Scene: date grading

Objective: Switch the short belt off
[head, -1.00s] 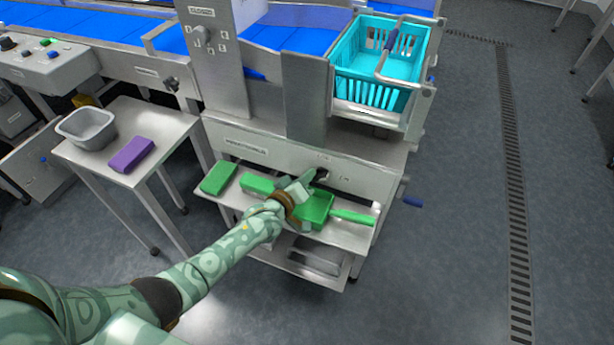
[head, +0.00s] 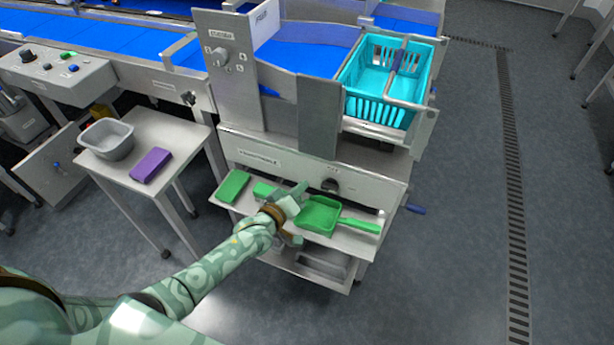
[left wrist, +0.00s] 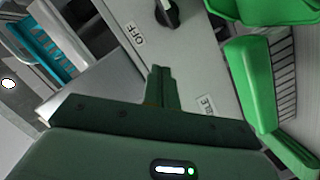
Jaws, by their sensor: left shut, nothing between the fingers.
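The black rotary switch knob (head: 330,185) sits on the steel front panel (head: 280,163) of the short belt's frame. The short blue belt (head: 310,52) runs above it. The knob also shows at the top of the left wrist view (left wrist: 168,12), close to an OFF label (left wrist: 135,34). I cannot tell for sure which label it points at. My left gripper (head: 301,189) is shut and empty, just left of the knob and apart from it. Its closed fingertips (left wrist: 157,72) show below the knob in the left wrist view. My right gripper is not in view.
A turquoise basket (head: 378,105) stands at the belt's end. Floor is clear right.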

